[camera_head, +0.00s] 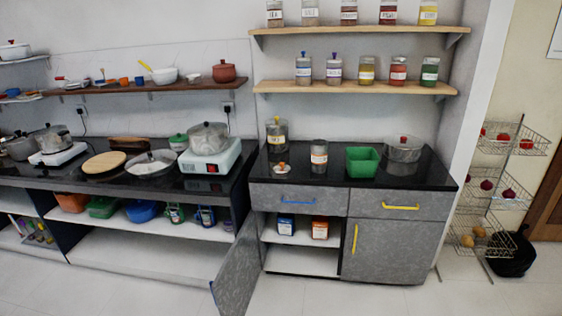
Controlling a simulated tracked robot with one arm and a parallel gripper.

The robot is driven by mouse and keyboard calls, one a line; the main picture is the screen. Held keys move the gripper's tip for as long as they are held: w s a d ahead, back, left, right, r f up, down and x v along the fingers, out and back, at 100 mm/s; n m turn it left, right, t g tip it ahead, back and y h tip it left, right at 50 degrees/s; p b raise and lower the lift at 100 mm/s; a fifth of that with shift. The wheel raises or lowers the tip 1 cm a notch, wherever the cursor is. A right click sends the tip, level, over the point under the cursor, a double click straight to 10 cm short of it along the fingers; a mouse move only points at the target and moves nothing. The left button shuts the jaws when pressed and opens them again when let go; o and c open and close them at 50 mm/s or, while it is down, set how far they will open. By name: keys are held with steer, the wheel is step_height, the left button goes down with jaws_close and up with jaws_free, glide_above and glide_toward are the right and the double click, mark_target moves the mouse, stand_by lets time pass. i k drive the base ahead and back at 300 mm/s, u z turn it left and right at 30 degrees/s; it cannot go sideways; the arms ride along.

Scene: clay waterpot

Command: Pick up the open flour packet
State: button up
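No packet can be read as flour at this size. Two small box-shaped packets stand on the upper shelf inside the open lower cabinet: a blue packet (286,225) on the left and an orange packet (320,228) on the right. They stand apart and look upright. I cannot tell whether either one is open. My gripper does not show in this view.
The cabinet's grey door (237,263) stands swung open at the left, jutting over the floor. A drawer with a blue handle (298,201) sits above the opening. The black counter (335,180) holds jars, a green tub (362,161) and a pot. The floor in front is clear.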

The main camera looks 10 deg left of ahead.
mark_target(321, 224)
steer(key=u, duration=0.15)
steer(key=i, duration=1)
steer(key=u, duration=0.05)
